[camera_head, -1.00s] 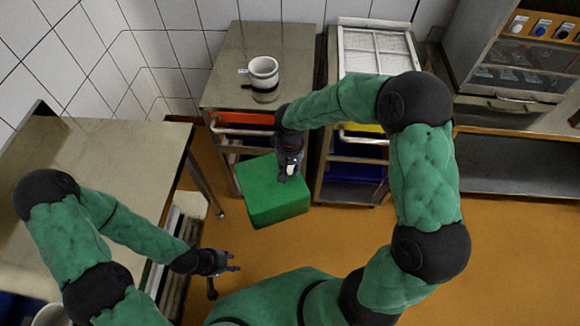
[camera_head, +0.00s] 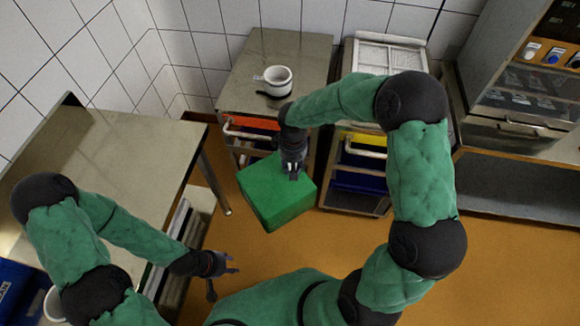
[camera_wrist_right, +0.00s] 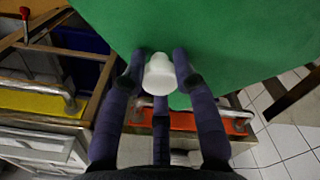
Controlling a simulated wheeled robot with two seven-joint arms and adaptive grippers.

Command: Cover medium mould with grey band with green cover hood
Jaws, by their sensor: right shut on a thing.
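The green cover hood (camera_head: 277,196) is a box-like cover held in the air in front of the carts. My right gripper (camera_head: 292,172) is above it, shut on its white knob (camera_wrist_right: 160,75), which shows between the fingers in the right wrist view. The white mould (camera_head: 279,78) with a dark grey band low on it stands on the steel top of the left cart (camera_head: 295,45), beyond the hood and apart from it. My left gripper (camera_head: 230,266) is open and empty, low beside the left table.
A steel table (camera_head: 125,150) stands at the left. A second cart with a white rack (camera_head: 385,60) is right of the mould's cart. A steel cabinet (camera_head: 520,90) is at the right. Another white vessel (camera_head: 52,305) and a blue crate (camera_head: 20,290) are at the lower left.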

